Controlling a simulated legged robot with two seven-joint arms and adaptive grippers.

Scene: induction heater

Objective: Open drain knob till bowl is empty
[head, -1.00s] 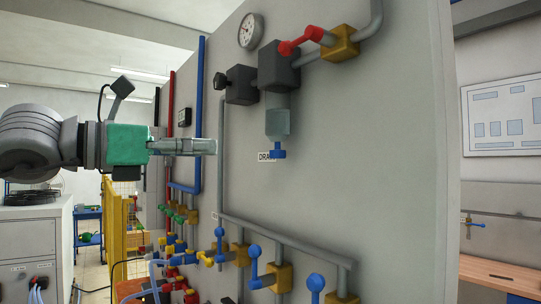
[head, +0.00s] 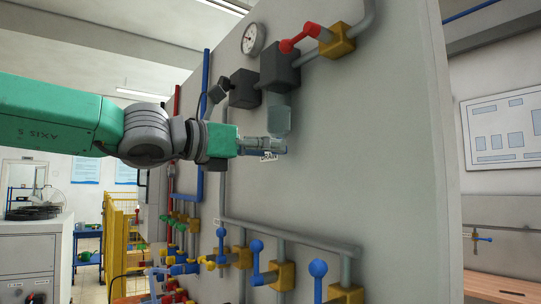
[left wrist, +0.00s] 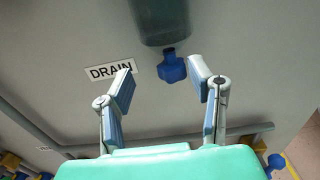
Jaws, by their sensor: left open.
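The drain knob (left wrist: 172,68) is small and blue, under the bowl (left wrist: 160,20), in the left wrist view. A white DRAIN label (left wrist: 110,68) is on the panel beside it. In the head view the bowl (head: 279,117) is a translucent grey-blue cylinder below a dark grey block; its liquid level cannot be told. My left gripper (left wrist: 162,78) is open, its two fingers spread with the knob between or just beyond their tips; contact cannot be told. In the head view my left gripper (head: 280,147) hides the knob and part of the label. My right gripper is not in view.
A gauge (head: 253,39), a dark grey knob block (head: 243,88) and a red-handled valve (head: 301,38) sit around the bowl on the grey panel (head: 390,150). Blue-handled valves (head: 257,262) line the pipe below. The panel face to the right is clear.

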